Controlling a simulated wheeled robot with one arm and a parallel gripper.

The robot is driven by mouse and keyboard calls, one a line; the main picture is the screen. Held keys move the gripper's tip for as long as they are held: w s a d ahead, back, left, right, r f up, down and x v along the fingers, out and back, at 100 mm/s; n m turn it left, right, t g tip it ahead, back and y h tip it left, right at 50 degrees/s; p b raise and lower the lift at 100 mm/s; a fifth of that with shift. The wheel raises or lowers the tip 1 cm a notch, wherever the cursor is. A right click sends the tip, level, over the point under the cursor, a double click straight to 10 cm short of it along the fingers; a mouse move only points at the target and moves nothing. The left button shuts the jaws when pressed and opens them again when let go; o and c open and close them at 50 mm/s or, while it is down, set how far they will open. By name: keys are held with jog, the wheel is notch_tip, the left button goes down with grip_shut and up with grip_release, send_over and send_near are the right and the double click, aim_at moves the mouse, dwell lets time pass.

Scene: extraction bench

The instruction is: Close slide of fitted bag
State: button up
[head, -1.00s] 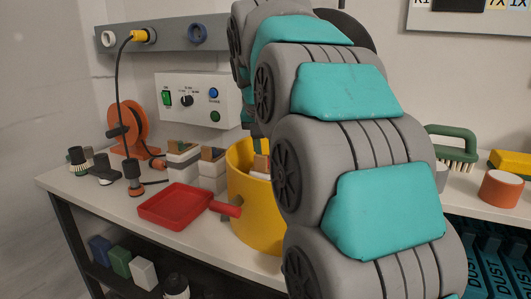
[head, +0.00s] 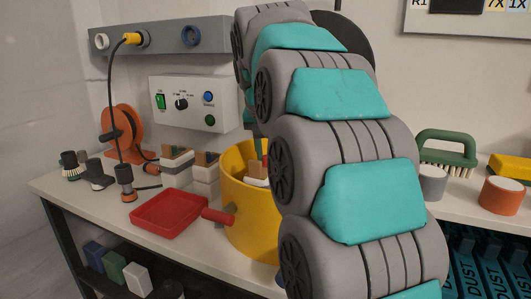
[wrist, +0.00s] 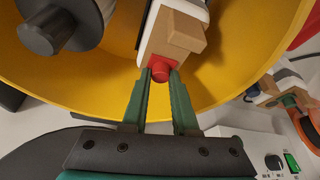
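The fitted bag (wrist: 149,40) is white with a brown collar plate (wrist: 180,32). It sits inside the yellow drum (wrist: 237,75), partly cut off at the top of the wrist view. A red knob, seemingly the slide's end (wrist: 160,69), sticks out from the collar. My gripper (wrist: 161,77) has its two green fingers apart, one on each side of the red knob at their tips. Whether they press on it is unclear.
A dark grey cylinder (wrist: 47,32) stands close to the left of my fingers in the drum. Left of the drum are a red dustpan (head: 168,211), boxes with brown collars (head: 177,163) and a control box (head: 189,102). A brush (head: 447,150) and cups are at right.

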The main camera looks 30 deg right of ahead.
aim_at(266, 172)
jog(key=o, duration=0.4)
jog(key=shift+d+f, duration=0.15)
jog(key=shift+f, duration=0.05)
jog(key=shift+a+r, duration=0.2)
jog(key=shift+r, duration=0.35)
jog(key=shift+v, duration=3.55)
jog(key=shift+s+d, duration=0.1)
jog(key=shift+d, duration=0.1)
